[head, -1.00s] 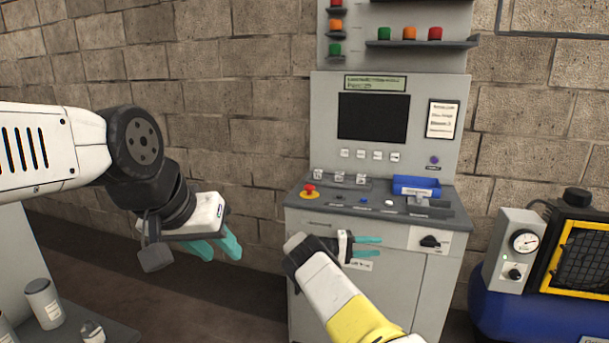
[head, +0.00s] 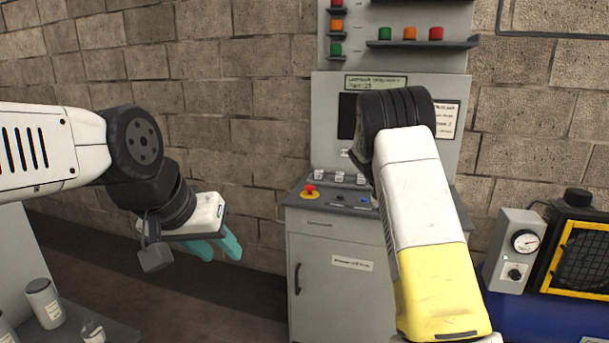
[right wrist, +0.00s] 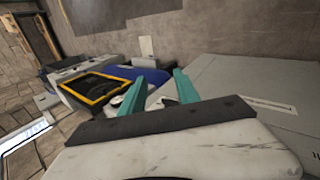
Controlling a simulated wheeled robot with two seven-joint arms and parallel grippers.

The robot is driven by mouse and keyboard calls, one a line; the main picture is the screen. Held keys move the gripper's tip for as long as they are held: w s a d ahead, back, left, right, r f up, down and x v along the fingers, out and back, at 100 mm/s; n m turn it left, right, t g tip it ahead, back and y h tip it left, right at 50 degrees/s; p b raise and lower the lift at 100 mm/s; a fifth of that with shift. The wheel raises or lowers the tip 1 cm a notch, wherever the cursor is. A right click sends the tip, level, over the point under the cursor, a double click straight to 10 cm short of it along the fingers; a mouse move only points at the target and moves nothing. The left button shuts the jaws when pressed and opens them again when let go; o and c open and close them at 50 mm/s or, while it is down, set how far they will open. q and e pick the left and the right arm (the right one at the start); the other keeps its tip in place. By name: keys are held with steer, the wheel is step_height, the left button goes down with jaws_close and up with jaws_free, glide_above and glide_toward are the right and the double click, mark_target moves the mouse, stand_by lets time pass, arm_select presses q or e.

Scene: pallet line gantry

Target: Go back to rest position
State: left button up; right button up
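My left gripper (head: 218,248) hangs in front of the block wall, left of the control cabinet, with its two teal fingers apart and nothing seen between them. My right arm is raised in front of the cabinet in the head view, its white and yellow link covering part of the console. The right gripper is hidden there. In the right wrist view the right gripper (right wrist: 158,88) has its two teal fingers spread and empty. A grey surface and the compressor show beyond them.
The grey control cabinet (head: 330,262) has a red stop button (head: 310,190) and a screen partly covered by my arm. A blue compressor with a yellow-framed grille (head: 590,258) stands at right. Grey canisters (head: 43,302) stand on a low surface at lower left. Floor between is clear.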

steer(key=s+a+r+n+t+y, duration=0.1)
steer(key=s+a+r+t+y, duration=0.1)
steer(key=s, duration=0.8)
steer(key=s+a+r+n+t+y, duration=0.1)
steer(key=s+a+r+t+y, duration=0.2)
steer(key=s+a+r, duration=0.4)
steer(key=s+a+r+t+y, duration=0.3)
steer(key=s+a, duration=0.4)
steer(key=s, duration=0.7)
step_height(320, 180, up, 2)
steer(key=shift+s+r+n+y, duration=0.1)
steer(key=shift+s+n+y, duration=0.3)
steer(key=shift+y, duration=0.2)
steer(key=shift+w, duration=0.1)
steer(key=shift+c, duration=0.2)
